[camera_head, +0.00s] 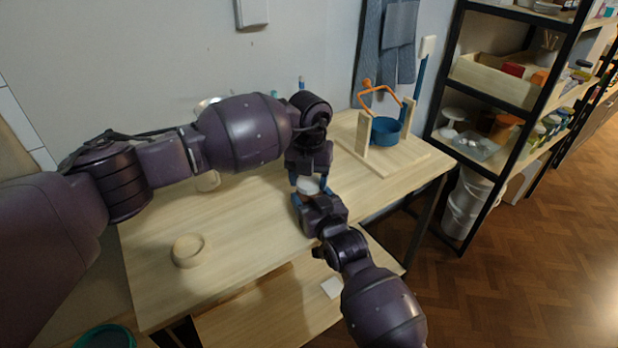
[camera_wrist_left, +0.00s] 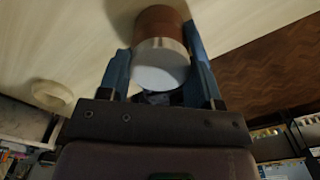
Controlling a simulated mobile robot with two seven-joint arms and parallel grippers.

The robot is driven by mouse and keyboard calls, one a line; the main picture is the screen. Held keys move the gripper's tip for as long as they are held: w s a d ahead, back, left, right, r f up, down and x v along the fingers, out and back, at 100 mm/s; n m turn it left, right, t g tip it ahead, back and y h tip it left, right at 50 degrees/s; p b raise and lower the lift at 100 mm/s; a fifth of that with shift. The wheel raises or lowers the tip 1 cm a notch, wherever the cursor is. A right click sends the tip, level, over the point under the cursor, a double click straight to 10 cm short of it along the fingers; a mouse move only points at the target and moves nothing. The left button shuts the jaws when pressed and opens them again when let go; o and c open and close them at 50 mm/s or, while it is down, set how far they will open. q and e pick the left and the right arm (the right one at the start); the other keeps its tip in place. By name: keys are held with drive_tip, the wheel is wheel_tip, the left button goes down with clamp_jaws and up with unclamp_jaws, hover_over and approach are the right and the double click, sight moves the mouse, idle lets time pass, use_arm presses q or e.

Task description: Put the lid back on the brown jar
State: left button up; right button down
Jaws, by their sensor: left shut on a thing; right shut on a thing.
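The white lid (camera_wrist_left: 160,68) is between the blue fingers of my left gripper (camera_wrist_left: 159,62), which is shut on it. In the left wrist view the brown jar (camera_wrist_left: 158,24) is directly beyond the lid, lined up with it. They look to touch or nearly so; I cannot tell whether the lid is seated. In the head view the lid (camera_head: 308,186) shows as a small pale disc between my left gripper (camera_head: 308,179) above and my right gripper (camera_head: 311,192) from the front. My right gripper is shut on the jar, which the grippers mostly hide there.
A pale ring-shaped dish (camera_head: 188,251) lies at the table's front left. A pale pot (camera_head: 208,181) is partly behind my left arm. A wooden stand (camera_head: 362,135) with a blue bucket (camera_head: 385,131) and orange handle is at the back right. The table (camera_head: 245,225) is bare between.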

use_arm(q)
drive_tip(key=m, duration=0.3)
drive_tip(key=shift+m, duration=0.4)
drive_tip(key=m, duration=0.4)
drive_tip(key=o, duration=1)
drive_tip(key=shift+r, duration=2.35)
drive_tip(key=shift+c, duration=1.2)
drive_tip(key=shift+r+n, duration=1.65)
drive_tip(key=shift+n, duration=0.15)
drive_tip(key=shift+f, duration=0.15)
drive_tip(key=shift+f, duration=3.9)
